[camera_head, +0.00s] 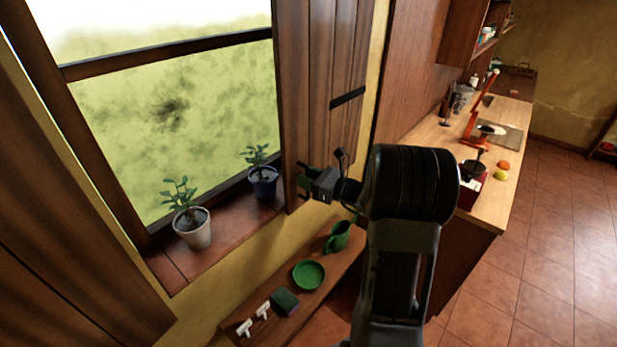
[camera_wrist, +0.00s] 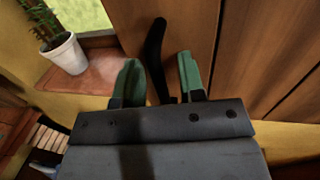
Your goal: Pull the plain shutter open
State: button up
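A brown wooden shutter (camera_head: 312,75) stands swung out at the right side of the window, with a dark band (camera_head: 347,97) across it. Another brown shutter (camera_head: 65,265) shows at the lower left, with no band visible. I cannot tell for certain which is the plain one. My gripper (camera_head: 303,181) is at the lower edge of the right shutter. In the wrist view its green fingers (camera_wrist: 160,82) are apart, with a black curved handle (camera_wrist: 154,50) on the shutter panel (camera_wrist: 185,30) between them. Gaps show beside the handle; I cannot tell whether a finger touches it.
A white-potted plant (camera_head: 192,228) and a blue-potted plant (camera_head: 262,182) stand on the sill (camera_head: 225,235). A low shelf (camera_head: 325,282) below holds a green mug (camera_head: 338,237), a green bowl (camera_head: 309,274) and small items. A cluttered counter (camera_head: 490,205) is at right.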

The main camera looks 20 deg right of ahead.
grip_shut()
jog(key=shift+d, duration=0.15)
dwell(0.4)
